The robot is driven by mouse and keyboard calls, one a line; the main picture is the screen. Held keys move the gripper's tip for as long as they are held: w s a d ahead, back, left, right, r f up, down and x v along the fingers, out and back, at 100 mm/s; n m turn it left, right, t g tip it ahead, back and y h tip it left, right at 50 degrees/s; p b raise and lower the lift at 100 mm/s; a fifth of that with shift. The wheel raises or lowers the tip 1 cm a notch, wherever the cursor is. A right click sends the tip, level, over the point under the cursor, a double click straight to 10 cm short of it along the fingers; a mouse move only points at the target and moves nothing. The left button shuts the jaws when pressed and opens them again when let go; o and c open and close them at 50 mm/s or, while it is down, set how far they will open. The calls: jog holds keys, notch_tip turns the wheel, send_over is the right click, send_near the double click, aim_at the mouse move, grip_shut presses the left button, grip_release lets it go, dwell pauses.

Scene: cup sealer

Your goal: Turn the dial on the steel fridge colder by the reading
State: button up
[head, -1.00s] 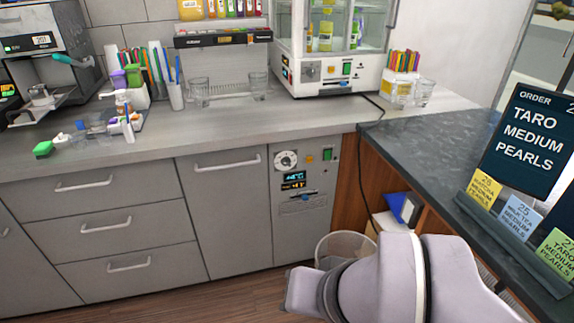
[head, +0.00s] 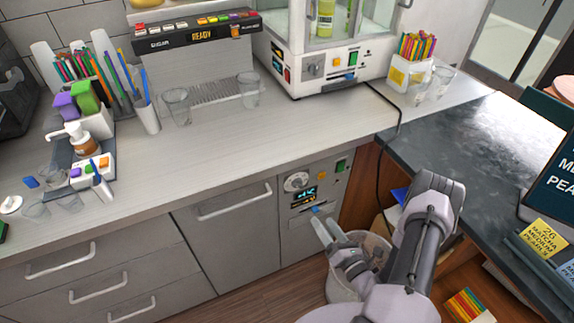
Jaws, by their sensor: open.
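The steel fridge (head: 333,186) is built in under the counter and shows in the head view near the middle. Its round pale dial (head: 296,181) is at the upper left of its panel. A small lit display (head: 304,196) sits below the dial; its digits are too small to read surely. A blue slider or knob is under the display. My gripper (head: 328,233) is open and empty, low in front of the fridge, below the dial and a little to its right. It is apart from the dial.
A bin (head: 343,287) stands on the floor under my arm. The dark counter (head: 445,140) and its wooden side bound the right. A drawer handle (head: 233,202) sticks out left of the fridge. The white cabinet (head: 330,72) above has its own knob and buttons.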

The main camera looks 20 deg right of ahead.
aim_at(300, 186)
jog(key=shift+m+h, duration=0.3)
jog(key=w+b, duration=0.1)
jog(key=w, duration=0.4)
jog(key=w+b, duration=0.1)
jog(key=w, duration=0.5)
jog(key=w+b, duration=0.2)
jog(key=w, duration=0.3)
jog(key=shift+w+a+f, duration=0.1)
jog(key=shift+w+f, duration=0.2)
jog(key=shift+f, duration=0.1)
grip_shut()
